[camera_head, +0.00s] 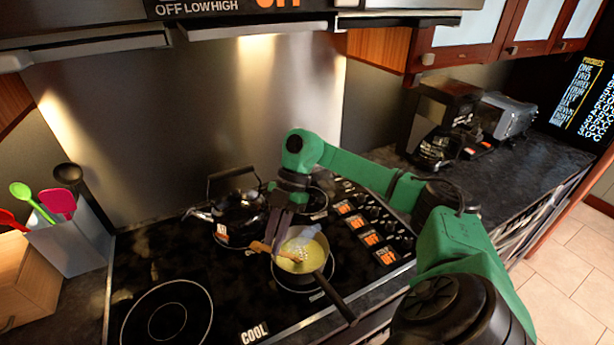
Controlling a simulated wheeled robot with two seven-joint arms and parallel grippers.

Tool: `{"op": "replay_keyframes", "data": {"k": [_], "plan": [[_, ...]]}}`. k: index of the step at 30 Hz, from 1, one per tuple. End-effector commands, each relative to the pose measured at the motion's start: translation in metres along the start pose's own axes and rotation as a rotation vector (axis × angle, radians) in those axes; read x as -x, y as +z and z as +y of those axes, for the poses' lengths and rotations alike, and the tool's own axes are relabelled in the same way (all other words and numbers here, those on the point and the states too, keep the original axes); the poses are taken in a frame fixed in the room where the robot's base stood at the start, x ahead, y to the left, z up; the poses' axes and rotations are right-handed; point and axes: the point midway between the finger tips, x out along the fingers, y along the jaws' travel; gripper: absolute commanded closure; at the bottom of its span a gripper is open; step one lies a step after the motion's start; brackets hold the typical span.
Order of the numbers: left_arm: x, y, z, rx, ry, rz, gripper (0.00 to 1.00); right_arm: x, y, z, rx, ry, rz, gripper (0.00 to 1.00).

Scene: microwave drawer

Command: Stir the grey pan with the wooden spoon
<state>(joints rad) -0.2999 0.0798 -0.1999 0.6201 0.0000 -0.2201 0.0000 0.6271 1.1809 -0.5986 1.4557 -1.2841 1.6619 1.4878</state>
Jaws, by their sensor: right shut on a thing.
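The grey pan (321,239) sits on a burner of the black cooktop, with yellow food in it. Its dark handle (337,299) points toward the lower right. The wooden spoon (262,247) lies across the pan's left rim, with its head (297,256) in the yellow food. My right gripper (278,246) comes down from above at the pan's left side and is shut on the wooden spoon. The fingertips partly hide the spoon's shaft. My left gripper is not in view.
A black kettle (240,212) stands close behind and left of the pan. An empty burner (166,312) is at the front left. A utensil holder (75,244) stands at the far left. A coffee maker (440,120) is on the right counter.

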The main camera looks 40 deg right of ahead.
Motion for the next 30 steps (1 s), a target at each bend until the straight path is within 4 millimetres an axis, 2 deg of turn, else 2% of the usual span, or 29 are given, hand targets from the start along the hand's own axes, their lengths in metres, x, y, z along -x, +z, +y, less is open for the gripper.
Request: {"op": "replay_keyframes", "data": {"k": [18, 30], "plan": [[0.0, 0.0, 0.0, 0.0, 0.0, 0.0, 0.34, 0.023, -0.055, 0.001, 0.002, 0.0, 0.0, 1.0], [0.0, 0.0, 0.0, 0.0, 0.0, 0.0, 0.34, 0.024, -0.057, 0.0, 0.0, -0.001, 0.0, 1.0]]}}
